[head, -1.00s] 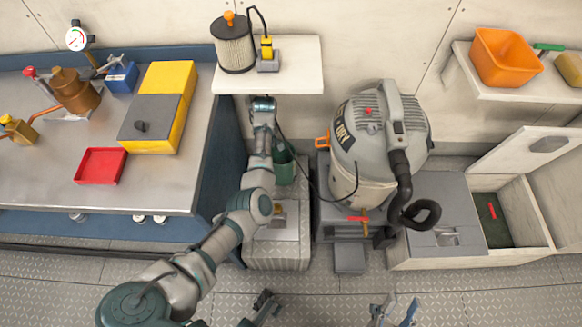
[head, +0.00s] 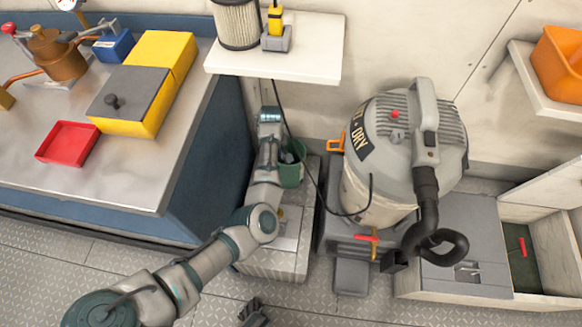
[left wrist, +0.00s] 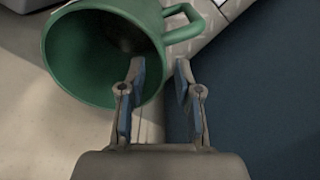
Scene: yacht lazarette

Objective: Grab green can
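The green can (head: 292,175) stands low between the blue bench and the grey vacuum, partly hidden by my left arm. In the left wrist view the green can (left wrist: 95,60) shows its open mouth and a loop handle at its right side. My left gripper (left wrist: 160,75) is open, with its two fingers apart and nothing seen clamped between them. Its left finger overlaps the right edge of the can's mouth; its right finger is to the right of the can, below the handle. Whether either finger touches the can cannot be told.
The blue bench side (head: 205,150) rises close left of the can. A white shelf (head: 300,62) overhangs behind it, carrying a filter and a yellow device. The big vacuum (head: 385,165) and its black cable stand close on the right. An open bin (head: 545,240) is at far right.

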